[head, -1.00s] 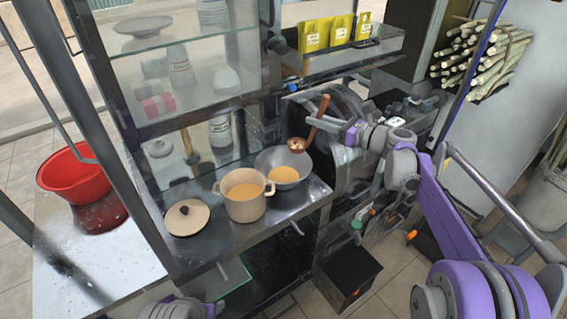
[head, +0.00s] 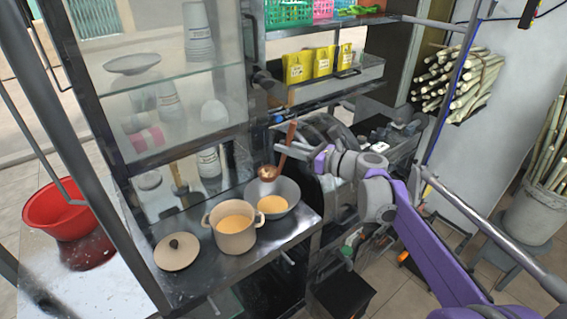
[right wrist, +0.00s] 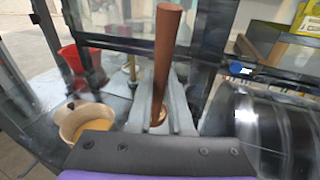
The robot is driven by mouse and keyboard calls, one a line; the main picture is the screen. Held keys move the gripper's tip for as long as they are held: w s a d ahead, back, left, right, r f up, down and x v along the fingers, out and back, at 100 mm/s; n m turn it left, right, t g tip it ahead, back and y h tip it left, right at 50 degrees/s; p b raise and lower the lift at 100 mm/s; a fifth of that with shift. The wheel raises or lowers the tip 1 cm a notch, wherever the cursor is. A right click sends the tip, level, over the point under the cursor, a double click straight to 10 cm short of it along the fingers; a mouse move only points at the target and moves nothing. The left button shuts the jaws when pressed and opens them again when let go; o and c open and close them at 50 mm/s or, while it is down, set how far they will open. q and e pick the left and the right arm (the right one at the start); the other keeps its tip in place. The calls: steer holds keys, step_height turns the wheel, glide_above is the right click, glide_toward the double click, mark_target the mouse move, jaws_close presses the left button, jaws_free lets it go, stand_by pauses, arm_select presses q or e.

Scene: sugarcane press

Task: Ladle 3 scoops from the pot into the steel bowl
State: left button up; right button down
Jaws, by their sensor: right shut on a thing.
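The cream two-handled pot (head: 236,244) stands on the dark steel counter with orange liquid in it. The grey steel bowl (head: 289,190) sits right behind it to the right, with a pool of orange liquid inside. My right gripper (head: 281,148) is shut on the brown handle of the ladle (head: 289,136). The ladle's copper cup hangs over the far side of the steel bowl; I cannot tell what it holds. In the right wrist view the ladle handle (right wrist: 166,55) rises between the fingers (right wrist: 160,108), and the pot (right wrist: 84,113) is at left. My left gripper is out of view.
The pot's lid (head: 176,252) lies on the counter left of the pot. A glass cabinet (head: 180,75) stands close behind. A shelf with yellow packets (head: 322,62) is above, behind the gripper. A red basin (head: 57,210) stands at far left.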

step_height(320, 180, up, 2)
steer(key=p, duration=0.2)
glide_above(252, 222)
arm_select(q)
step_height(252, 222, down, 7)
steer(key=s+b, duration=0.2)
steer(key=b, duration=0.5)
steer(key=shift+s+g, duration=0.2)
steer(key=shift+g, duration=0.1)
arm_select(e)
steer(key=shift+a+f, duration=0.1)
steer(key=shift+f, duration=6.9)
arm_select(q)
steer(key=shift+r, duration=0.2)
arm_select(e)
steer(key=shift+r, duration=0.1)
